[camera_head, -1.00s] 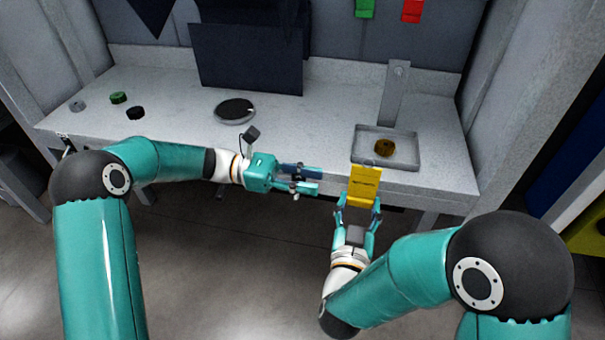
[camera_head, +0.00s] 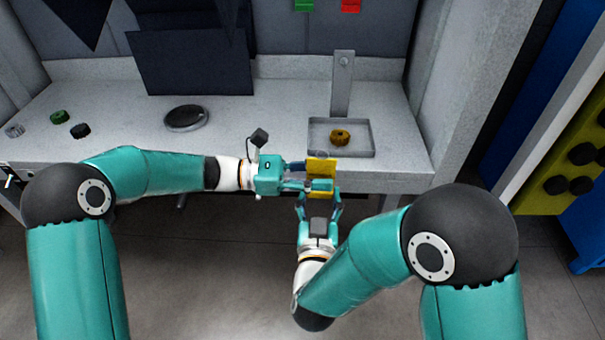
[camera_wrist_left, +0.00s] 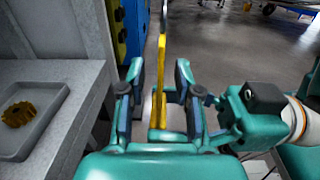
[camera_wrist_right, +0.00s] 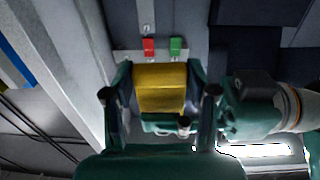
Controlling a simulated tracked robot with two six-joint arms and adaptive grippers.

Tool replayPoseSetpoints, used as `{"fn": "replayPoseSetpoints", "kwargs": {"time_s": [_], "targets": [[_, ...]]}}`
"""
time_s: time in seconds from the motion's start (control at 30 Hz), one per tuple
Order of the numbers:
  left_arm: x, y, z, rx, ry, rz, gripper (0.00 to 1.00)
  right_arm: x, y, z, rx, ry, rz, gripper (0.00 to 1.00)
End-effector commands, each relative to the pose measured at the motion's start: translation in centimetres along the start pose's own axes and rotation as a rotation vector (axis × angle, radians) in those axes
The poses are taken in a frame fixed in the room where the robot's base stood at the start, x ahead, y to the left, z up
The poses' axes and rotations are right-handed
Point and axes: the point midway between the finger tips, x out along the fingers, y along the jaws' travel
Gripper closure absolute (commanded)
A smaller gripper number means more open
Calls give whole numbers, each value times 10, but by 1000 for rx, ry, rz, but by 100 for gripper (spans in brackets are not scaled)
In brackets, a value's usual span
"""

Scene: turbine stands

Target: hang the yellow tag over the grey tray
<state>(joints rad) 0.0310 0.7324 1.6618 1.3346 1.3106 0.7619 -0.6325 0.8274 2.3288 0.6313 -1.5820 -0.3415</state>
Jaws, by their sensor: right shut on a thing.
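The yellow tag (camera_head: 321,166) is held upright in front of the bench edge, just before the grey tray. My right gripper (camera_head: 319,205) is shut on it from below; the right wrist view shows the tag (camera_wrist_right: 160,85) between its fingers. My left gripper (camera_head: 318,175) reaches in from the left across the tag. In the left wrist view its fingers (camera_wrist_left: 160,90) are apart, with the tag (camera_wrist_left: 160,80) edge-on between them and gaps on both sides. The grey tray (camera_head: 362,150) lies on the bench with a brown-gold gear (camera_head: 340,137) in it; it also shows in the left wrist view (camera_wrist_left: 44,128).
A grey upright plate (camera_head: 342,85) with a hole stands behind the tray. Green (camera_head: 305,5) and red (camera_head: 351,5) tags hang on the back wall. A dark round disc (camera_head: 185,117) and several small rings lie on the left of the bench. A side wall closes the right.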

Motion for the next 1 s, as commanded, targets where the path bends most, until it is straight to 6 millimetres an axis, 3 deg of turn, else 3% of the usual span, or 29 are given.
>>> {"fn": "replayPoseSetpoints", "kwargs": {"time_s": [0.3,0.33,0.53,0.7,0.73,0.87,1.0], "targets": [[3,0,0,0,0,0,67,0,0,0,0,0,0,100],[3,0,0,0,0,0,68,0,0,0,0,0,0,100],[3,0,0,0,0,0,100,0,0,0,0,0,0,100],[3,0,0,0,0,1,100,0,0,0,0,0,0,100],[3,0,0,1,0,1,100,0,0,0,0,0,0,38],[3,0,0,1,0,1,100,0,0,0,0,0,0,16],[3,0,0,1,0,0,100,0,0,0,0,0,0,14]]}}
